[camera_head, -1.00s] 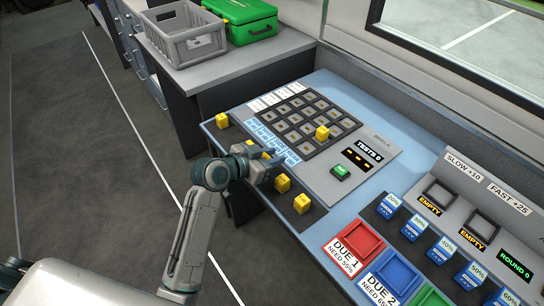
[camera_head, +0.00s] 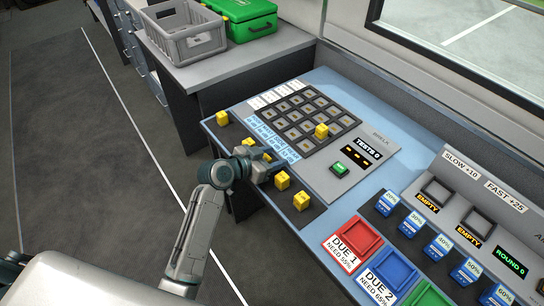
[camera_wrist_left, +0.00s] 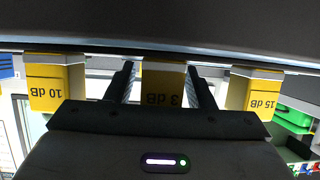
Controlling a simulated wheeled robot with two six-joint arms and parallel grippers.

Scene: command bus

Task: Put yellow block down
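My left gripper (camera_head: 268,165) is at the front edge of the console, over the dark strip with the yellow blocks. In the left wrist view the yellow block marked 3 dB (camera_wrist_left: 163,86) stands between its two fingers. A gap shows beside the block, so the fingers look open around it. A 10 dB block (camera_wrist_left: 56,85) stands to the left there and a 15 dB block (camera_wrist_left: 252,92) to the right. In the head view the gripper partly hides the block between its fingers. My right gripper is not in view.
Another yellow block (camera_head: 322,130) sits in the dark key grid (camera_head: 299,125). More yellow blocks (camera_head: 301,200) stand along the front strip, with one (camera_head: 222,118) at its far end. A green button (camera_head: 340,168), red tray (camera_head: 358,243) and blue tray (camera_head: 393,271) lie to the right.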

